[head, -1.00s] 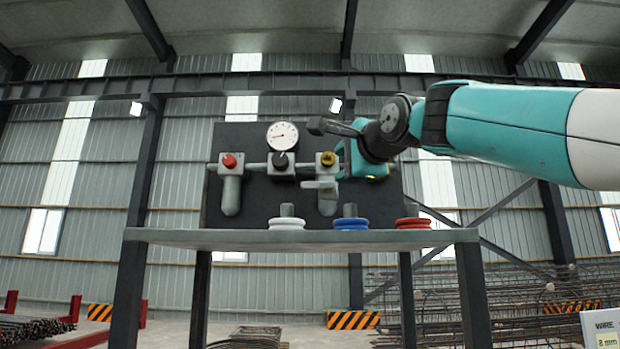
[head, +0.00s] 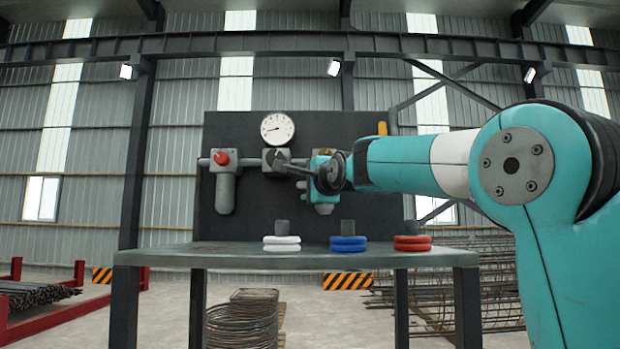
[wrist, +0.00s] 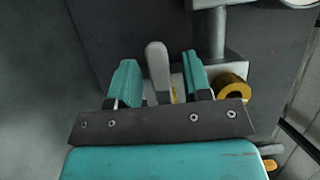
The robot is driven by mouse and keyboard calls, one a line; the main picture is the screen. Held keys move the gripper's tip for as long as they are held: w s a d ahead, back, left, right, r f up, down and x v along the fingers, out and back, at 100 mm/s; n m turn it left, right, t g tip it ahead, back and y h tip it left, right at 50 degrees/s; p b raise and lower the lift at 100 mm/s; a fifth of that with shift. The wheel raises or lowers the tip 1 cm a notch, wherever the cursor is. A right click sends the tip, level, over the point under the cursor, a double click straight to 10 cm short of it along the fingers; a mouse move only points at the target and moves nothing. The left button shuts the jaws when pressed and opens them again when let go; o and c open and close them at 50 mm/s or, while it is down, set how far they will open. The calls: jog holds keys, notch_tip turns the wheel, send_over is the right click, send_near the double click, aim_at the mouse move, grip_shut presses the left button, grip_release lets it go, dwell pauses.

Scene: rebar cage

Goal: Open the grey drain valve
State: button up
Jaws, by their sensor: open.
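A grey rounded lever (wrist: 157,70), which looks like the drain valve's handle, stands between my fingers in the wrist view. My gripper (wrist: 160,80) is open, with one teal finger on each side of it. A gap shows on both sides, wider on the right. In the head view my gripper (head: 318,176) is in front of the right-hand unit on the dark panel (head: 265,215). My wrist and gripper hide most of that unit and the valve there. A yellow ring-shaped part (wrist: 232,82) sits just right of the right finger in the wrist view.
On the panel are a red knob (head: 220,157), a round gauge (head: 277,129) and a yellow handle (head: 382,128). The table (head: 215,257) carries white (head: 282,244), blue (head: 348,244) and red (head: 412,243) ringed objects. A pipe (wrist: 212,35) runs close to my right finger.

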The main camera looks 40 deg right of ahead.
jog(key=shift+w, duration=0.1)
grip_shut()
jog(key=shift+f, duration=0.1)
jog(key=f+n+g, duration=0.1)
jog(key=n, duration=0.2)
jog(key=s+d+f+n+g+h, duration=0.1)
jog(key=n+g, duration=0.1)
jog(key=n, duration=0.2)
jog(key=f+n+g+h+p, duration=0.1)
jog(key=n+g, duration=0.1)
jog(key=n, duration=0.1)
jog(key=shift+s+d+f, duration=0.1)
jog(key=shift+s+d, duration=0.05)
jog(key=shift+d, duration=0.25)
jog(key=shift+s+d+f+n+g+h+p, duration=0.1)
jog(key=shift+s+d+n+g+h+p, duration=0.2)
jog(key=shift+n, duration=0.55)
jog(key=shift+s+d+f+n+g+h+p, duration=0.1)
jog(key=shift+d+n+g+h+p, duration=0.3)
jog(key=shift+n, duration=0.45)
